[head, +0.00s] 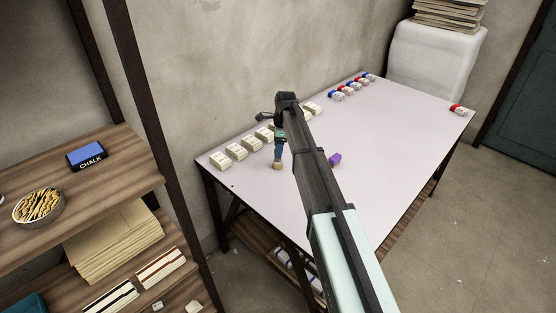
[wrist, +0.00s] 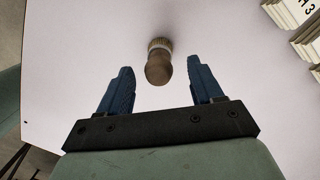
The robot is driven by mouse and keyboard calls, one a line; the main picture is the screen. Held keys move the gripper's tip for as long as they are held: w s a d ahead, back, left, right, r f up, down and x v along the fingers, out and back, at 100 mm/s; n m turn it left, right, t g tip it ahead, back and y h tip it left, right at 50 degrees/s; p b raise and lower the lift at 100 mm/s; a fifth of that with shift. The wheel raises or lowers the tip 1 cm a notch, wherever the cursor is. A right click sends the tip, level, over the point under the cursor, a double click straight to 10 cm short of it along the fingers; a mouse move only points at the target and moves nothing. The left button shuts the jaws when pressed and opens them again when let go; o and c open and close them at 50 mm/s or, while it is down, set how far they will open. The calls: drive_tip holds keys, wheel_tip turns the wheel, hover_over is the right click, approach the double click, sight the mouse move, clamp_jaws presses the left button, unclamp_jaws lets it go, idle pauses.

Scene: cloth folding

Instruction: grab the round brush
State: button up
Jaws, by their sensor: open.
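The round brush stands on the white table; in the wrist view the brush (wrist: 159,66) shows a brown rounded handle and a ring of pale bristles at its far end. In the head view only a small tan part of the brush (head: 277,165) shows below the fingers. My gripper (wrist: 162,88) is open, with its two blue fingers apart and nothing between them. In the wrist view the brush lies just beyond the fingertips, roughly midway between them. In the head view my gripper (head: 279,154) is over the left part of the table, and my arm hides some of the tabletop.
The white table (head: 390,140) has cream blocks (head: 237,151) along its wall side. Red and blue items (head: 350,87) line the far edge. A shelf with a chalk box (head: 87,155) stands left. The table's right side is mostly clear.

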drive_tip(key=shift+a+f, duration=0.15)
drive_tip(key=shift+f, duration=1.15)
drive_tip(key=shift+a+f, duration=0.1)
drive_tip(key=shift+f, duration=1.2)
drive_tip(key=c, duration=1.1)
drive_tip(key=shift+r, duration=0.1)
